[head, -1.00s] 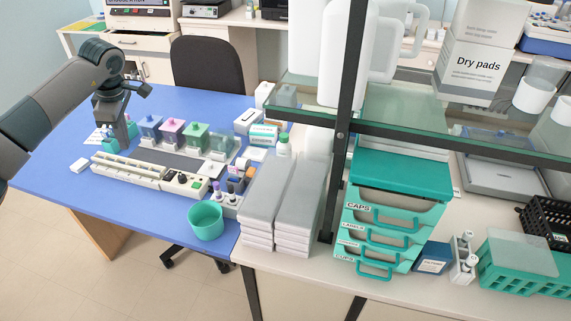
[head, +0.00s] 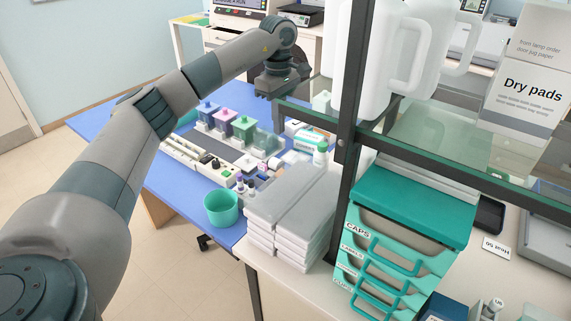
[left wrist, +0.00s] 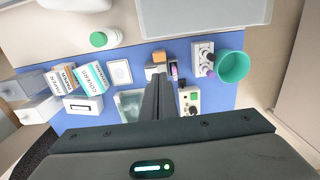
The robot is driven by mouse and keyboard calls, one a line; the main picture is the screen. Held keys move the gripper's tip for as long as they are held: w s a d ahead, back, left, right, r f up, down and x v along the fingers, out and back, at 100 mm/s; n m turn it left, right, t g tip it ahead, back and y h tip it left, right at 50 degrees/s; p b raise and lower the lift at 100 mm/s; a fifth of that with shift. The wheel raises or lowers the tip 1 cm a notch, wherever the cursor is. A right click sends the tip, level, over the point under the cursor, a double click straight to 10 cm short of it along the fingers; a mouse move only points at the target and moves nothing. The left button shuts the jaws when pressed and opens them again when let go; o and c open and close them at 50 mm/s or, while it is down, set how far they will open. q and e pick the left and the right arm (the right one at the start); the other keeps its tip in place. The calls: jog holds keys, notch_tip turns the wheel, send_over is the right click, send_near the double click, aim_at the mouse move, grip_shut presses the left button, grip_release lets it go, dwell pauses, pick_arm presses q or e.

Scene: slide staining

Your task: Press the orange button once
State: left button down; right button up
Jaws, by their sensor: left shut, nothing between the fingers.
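My left gripper (head: 274,92) is raised above the blue table's far side in the head view, pointing down. In the left wrist view its fingers (left wrist: 164,80) are together and empty. A small cream control panel (left wrist: 189,101) with a green button and a dark knob is just right of the fingers, partly hidden by the gripper. In the head view this panel (head: 219,174) is the near end of a long white strip. A small orange-topped block (left wrist: 159,57) is beyond the fingertips. I cannot make out a clear orange button. My right gripper is not in view.
A teal cup (head: 221,208) stands at the near table edge. Coloured staining jars (head: 243,128) stand behind the strip. Stacked grey-white packs (head: 290,205) and a glass shelf with a dark post (head: 349,125) are to the right. White boxes (left wrist: 92,78) lie left of the fingers.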

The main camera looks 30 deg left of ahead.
pick_arm(q)
jog(key=shift+f, duration=0.1)
notch_tip(320, 180, down, 13)
jog(key=p, duration=0.6)
jog(key=shift+f, duration=0.45)
